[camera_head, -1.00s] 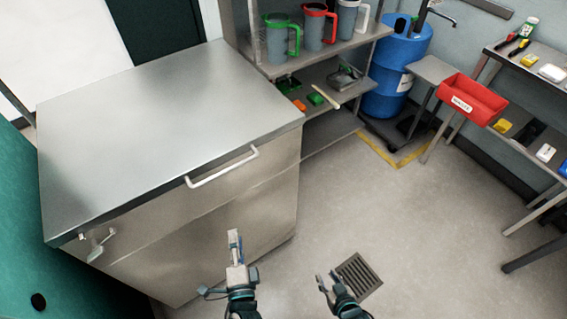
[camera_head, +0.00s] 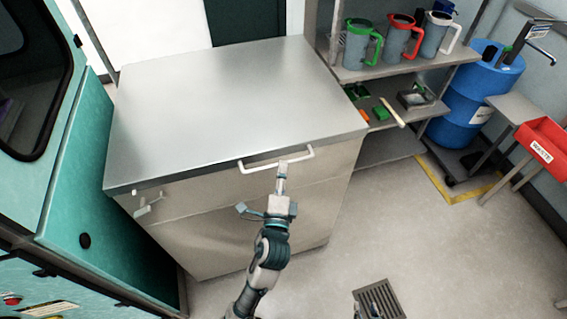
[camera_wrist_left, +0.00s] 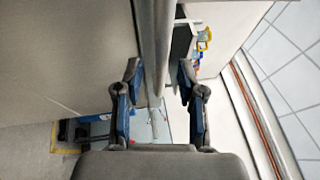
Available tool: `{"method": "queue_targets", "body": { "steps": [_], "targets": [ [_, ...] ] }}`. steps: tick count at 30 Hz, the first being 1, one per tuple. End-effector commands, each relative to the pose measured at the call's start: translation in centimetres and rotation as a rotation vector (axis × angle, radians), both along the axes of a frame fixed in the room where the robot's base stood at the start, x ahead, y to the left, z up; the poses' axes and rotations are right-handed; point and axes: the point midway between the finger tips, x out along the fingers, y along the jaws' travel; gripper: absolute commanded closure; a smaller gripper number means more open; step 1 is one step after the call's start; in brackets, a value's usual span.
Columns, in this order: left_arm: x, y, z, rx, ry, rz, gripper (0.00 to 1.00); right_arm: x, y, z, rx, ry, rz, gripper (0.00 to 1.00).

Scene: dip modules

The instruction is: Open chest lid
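The metal chest (camera_head: 255,235) stands at the centre left in the head view, its flat steel lid (camera_head: 230,100) lying closed on top. A pale bar handle (camera_head: 262,165) runs along the lid's front edge. In the left wrist view, the fingers of my left gripper (camera_wrist_left: 159,95) are open, one on each side of a grey bar, seemingly the handle (camera_wrist_left: 154,50). A latch (camera_head: 148,205) sits at the chest's front left. Only a tip of my right gripper (camera_head: 358,309) seems to show at the bottom edge.
A teal machine (camera_head: 80,185) stands close on the chest's left. A shelf (camera_head: 400,68) with several jugs, a blue barrel (camera_head: 462,110) and a red waste bin (camera_head: 545,145) are on the right. The floor (camera_head: 420,240) before the chest is clear around a drain (camera_head: 380,299).

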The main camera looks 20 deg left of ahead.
Motion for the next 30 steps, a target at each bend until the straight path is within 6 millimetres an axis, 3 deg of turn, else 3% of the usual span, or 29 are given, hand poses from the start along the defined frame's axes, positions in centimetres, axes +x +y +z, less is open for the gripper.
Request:
{"method": "queue_targets", "body": {
  "steps": [6,16,21,30],
  "targets": [
    [2.3,0.5,0.4,0.0,0.0,0.001,0.61,0.4,0.2,0.1,0.006,-0.023,0.001,0.6],
    [2.7,0.5,0.5,0.0,0.0,0.0,0.61,0.5,0.2,0.2,0.008,-0.031,0.002,0.6],
    [2.7,0.5,0.5,0.0,0.0,0.0,1.0,0.5,0.2,0.2,0.008,-0.03,0.002,0.6],
    [2.7,0.5,0.4,-0.001,0.003,0.0,1.0,0.5,0.2,0.2,0.008,-0.029,0.002,0.6]
  ]
}}
